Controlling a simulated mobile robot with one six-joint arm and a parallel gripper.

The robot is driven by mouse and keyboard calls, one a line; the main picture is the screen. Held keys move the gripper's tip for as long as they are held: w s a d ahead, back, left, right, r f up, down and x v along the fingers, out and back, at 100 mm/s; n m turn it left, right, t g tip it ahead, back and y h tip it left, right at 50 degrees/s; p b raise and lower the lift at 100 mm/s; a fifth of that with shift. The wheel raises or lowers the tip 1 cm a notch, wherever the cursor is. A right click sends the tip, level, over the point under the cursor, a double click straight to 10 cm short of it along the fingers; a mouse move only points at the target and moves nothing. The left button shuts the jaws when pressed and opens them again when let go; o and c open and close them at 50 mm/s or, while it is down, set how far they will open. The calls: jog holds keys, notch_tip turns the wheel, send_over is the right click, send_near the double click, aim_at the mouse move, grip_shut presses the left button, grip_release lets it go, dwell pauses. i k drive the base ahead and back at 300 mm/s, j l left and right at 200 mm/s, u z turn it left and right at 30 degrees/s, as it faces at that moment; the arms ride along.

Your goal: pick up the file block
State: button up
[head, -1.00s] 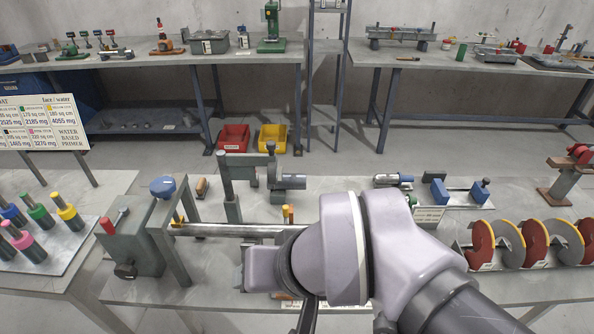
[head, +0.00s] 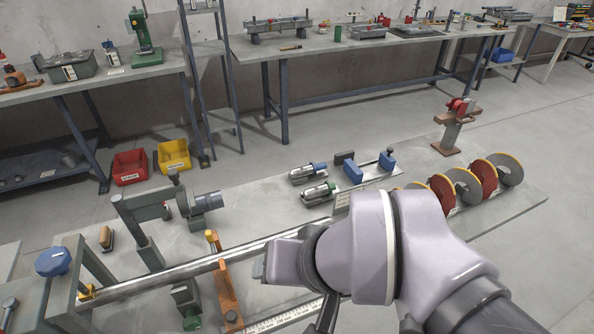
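I cannot tell for sure which thing is the file block. A small block with a tan-brown body on a grey base (head: 106,238) stands on the near bench at the left, behind the long steel bar, and may be it. My gripper (head: 327,314) shows only as a dark piece at the bottom middle, below my pale wrist. Its fingertips are hidden or cut off, so its opening does not show. The brown block is well to the left of my gripper and apart from it.
The long steel bar (head: 205,264) crosses the near bench, with an orange-brown bracket (head: 226,290) at it. A grey clamp-like fixture (head: 140,225) stands beside the brown block. Red and grey discs (head: 465,186) stand at the right. Red and yellow bins (head: 173,156) sit on the floor.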

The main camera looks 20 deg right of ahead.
aim_at(106, 235)
jog(key=j+u, duration=0.1)
jog(key=j, duration=0.3)
jog(key=i+j, duration=0.15)
jog(key=j, duration=0.25)
jog(key=j+u, duration=0.15)
jog(key=j, duration=0.25)
jog(key=i+j+u, duration=0.1)
jog(key=j, duration=0.3)
jog(key=i+j+u, duration=0.1)
jog(key=j, duration=0.25)
jog(key=i+j, duration=0.15)
jog(key=j, duration=0.25)
jog(key=u, duration=0.05)
